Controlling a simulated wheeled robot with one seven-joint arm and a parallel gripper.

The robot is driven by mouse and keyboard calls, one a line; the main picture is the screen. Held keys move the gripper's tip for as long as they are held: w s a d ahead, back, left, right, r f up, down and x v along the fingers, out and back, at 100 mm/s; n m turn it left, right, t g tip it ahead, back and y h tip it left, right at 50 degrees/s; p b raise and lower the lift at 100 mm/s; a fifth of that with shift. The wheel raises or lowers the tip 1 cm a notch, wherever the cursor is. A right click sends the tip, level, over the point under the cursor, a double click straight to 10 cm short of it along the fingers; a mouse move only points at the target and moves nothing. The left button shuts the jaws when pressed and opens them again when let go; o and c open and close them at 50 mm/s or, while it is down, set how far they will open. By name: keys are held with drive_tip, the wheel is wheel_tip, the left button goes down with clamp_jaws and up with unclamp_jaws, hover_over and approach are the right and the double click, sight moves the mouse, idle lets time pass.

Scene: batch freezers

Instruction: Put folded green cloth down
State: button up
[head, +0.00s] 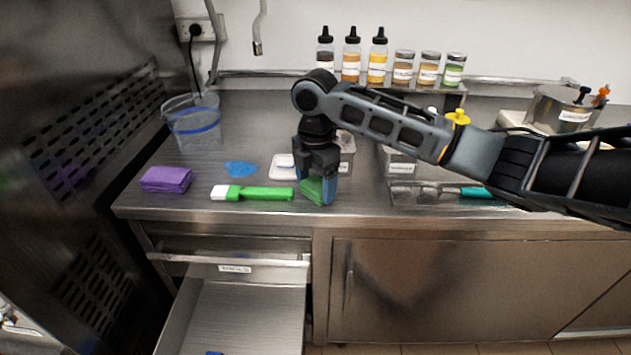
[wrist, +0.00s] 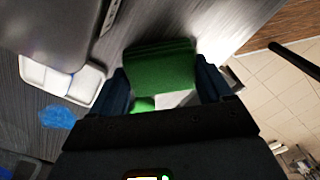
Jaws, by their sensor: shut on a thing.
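The folded green cloth (wrist: 160,68) is between the two fingers of my gripper (wrist: 163,88) in the wrist view. In the head view my gripper (head: 318,190) points down near the front edge of the steel counter (head: 365,205), shut on the green cloth (head: 311,188). The cloth is low, close to the counter top; I cannot tell whether it touches. Part of it is hidden by the fingers.
A green-handled brush (head: 262,193) lies just left of my gripper. A folded purple cloth (head: 167,179) and a blue patch (head: 240,169) are further left. A white tray (head: 283,172) is behind. Below, a drawer (head: 245,310) stands open. A clear tub (head: 193,125) stands back left.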

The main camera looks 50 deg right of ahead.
sight(315, 185)
drive_tip(key=o, duration=1)
wheel_tip(315, 185, up, 12)
drive_tip(key=shift+r+b, duration=0.15)
drive_tip(key=shift+b, duration=0.15)
drive_tip(key=shift+a, duration=0.1)
